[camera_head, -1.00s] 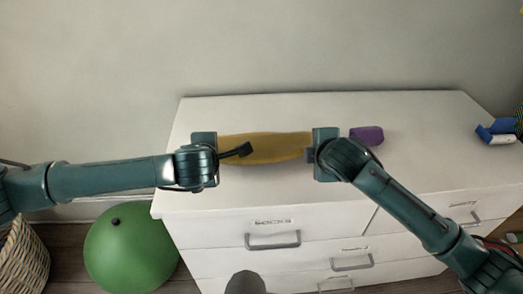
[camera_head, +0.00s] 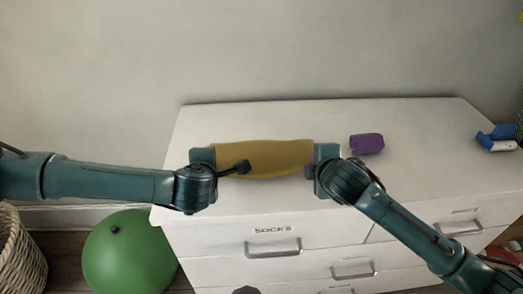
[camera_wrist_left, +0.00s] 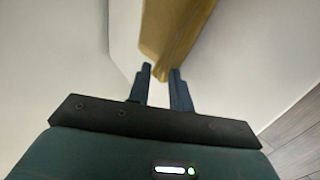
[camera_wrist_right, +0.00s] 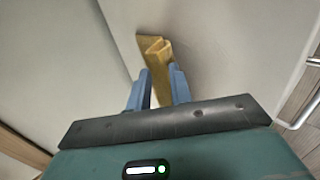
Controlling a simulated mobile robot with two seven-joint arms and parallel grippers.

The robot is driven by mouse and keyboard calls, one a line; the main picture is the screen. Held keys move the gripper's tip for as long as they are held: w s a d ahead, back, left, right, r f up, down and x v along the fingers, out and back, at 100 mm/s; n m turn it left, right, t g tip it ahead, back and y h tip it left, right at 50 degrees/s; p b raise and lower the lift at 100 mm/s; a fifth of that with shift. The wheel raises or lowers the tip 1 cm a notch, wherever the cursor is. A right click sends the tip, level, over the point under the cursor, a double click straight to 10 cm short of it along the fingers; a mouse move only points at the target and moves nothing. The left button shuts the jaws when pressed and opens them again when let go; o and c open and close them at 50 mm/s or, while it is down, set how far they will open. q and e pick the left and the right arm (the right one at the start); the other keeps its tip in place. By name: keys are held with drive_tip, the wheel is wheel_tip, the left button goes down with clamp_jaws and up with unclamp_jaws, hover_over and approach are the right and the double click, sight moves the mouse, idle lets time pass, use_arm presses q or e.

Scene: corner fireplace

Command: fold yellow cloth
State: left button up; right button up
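The yellow cloth (camera_head: 275,158) is stretched between my two grippers in front of the wall, over the white dresser top. It looks like a wide band with a slightly sagging lower edge. In the head view I cannot tell how high it is above the dresser. My left gripper (camera_head: 212,160) is at its left end. In the left wrist view the cloth (camera_wrist_left: 172,35) runs between the close fingertips. My right gripper (camera_head: 316,160) is at its right end. In the right wrist view the folded cloth edge (camera_wrist_right: 156,48) lies between the fingertips.
The white dresser (camera_head: 420,130) has a purple rolled item (camera_head: 366,144) just right of my right gripper and a blue-and-white item (camera_head: 497,138) at its right end. A green ball (camera_head: 128,255) and a wicker basket (camera_head: 20,255) stand on the floor at left. The dresser's right half is mostly clear.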

use_arm(q)
drive_tip(key=o, duration=0.4)
use_arm(e)
drive_tip(key=o, duration=0.4)
use_arm(q)
drive_tip(key=shift+s+r, duration=0.1)
drive_tip(key=shift+r, duration=0.35)
use_arm(e)
drive_tip(key=shift+s+r, duration=0.1)
drive_tip(key=shift+r, duration=0.35)
use_arm(q)
drive_tip(key=s+r, duration=0.4)
drive_tip(key=r, duration=0.1)
drive_tip(key=s+r, duration=0.1)
drive_tip(key=r, duration=0.2)
drive_tip(key=shift+s, duration=0.4)
use_arm(e)
drive_tip(key=s+r, duration=0.4)
drive_tip(key=r, duration=0.1)
drive_tip(key=s+r, duration=0.1)
drive_tip(key=r, duration=0.2)
drive_tip(key=shift+s, duration=0.4)
